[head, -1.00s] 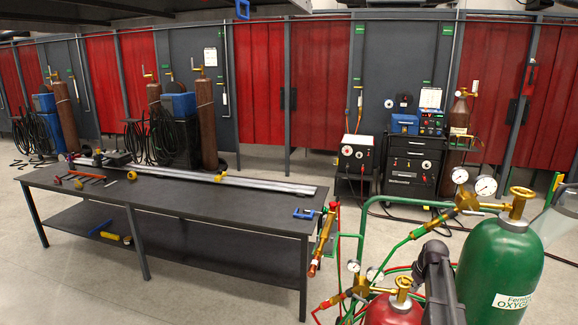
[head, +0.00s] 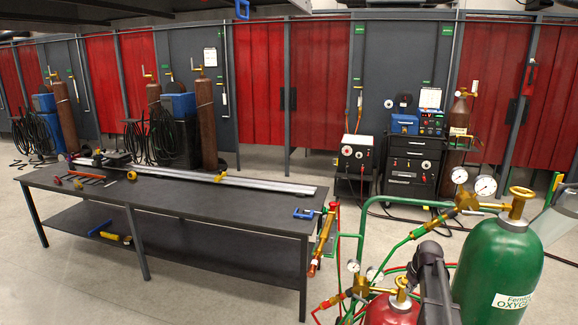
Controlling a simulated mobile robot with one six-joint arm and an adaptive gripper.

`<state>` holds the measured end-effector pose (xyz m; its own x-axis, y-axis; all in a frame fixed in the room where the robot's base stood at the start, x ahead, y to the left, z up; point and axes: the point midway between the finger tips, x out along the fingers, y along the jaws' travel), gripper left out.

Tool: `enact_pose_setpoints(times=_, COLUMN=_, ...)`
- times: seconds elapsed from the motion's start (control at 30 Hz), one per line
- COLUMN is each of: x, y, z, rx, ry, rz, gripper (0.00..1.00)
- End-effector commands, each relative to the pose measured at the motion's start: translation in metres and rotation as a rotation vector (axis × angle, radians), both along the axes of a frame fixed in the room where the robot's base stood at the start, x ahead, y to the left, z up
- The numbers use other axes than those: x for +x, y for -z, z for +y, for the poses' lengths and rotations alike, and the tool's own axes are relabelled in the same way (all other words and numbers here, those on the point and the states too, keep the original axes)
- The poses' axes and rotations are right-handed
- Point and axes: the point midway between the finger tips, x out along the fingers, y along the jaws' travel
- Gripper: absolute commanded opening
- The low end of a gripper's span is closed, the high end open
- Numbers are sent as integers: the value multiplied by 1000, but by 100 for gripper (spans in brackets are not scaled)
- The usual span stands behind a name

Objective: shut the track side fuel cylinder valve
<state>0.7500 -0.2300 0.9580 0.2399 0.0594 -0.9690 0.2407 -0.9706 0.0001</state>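A red fuel cylinder (head: 390,312) stands at the bottom of the head view, cut off by the frame edge. A brass valve (head: 401,283) sits on its top, with a regulator and two gauges to its left. My dark arm end (head: 432,270) rises just right of this valve and hides part of it and of the cylinder. The fingertips cannot be made out, nor whether they touch the valve. A green oxygen cylinder (head: 500,262) with its own brass valve (head: 518,202) stands to the right.
A dark workbench (head: 190,205) with a metal track (head: 265,186) on it fills the left and middle. Green cart tubing (head: 385,200) and hoses run around the cylinders. A torch (head: 322,245) hangs by the bench end. Open floor lies behind the cart.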

Motion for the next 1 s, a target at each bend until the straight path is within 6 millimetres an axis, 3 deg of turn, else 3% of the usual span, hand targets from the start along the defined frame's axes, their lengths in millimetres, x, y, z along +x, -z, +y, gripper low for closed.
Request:
enact_pose_setpoints(times=0.5, x=3, y=0, z=3, rx=3, ry=-2, rz=-5, gripper=0)
enact_pose_setpoints(times=1.0, x=-7, y=0, z=3, rx=1, ry=-1, rz=-3, gripper=0)
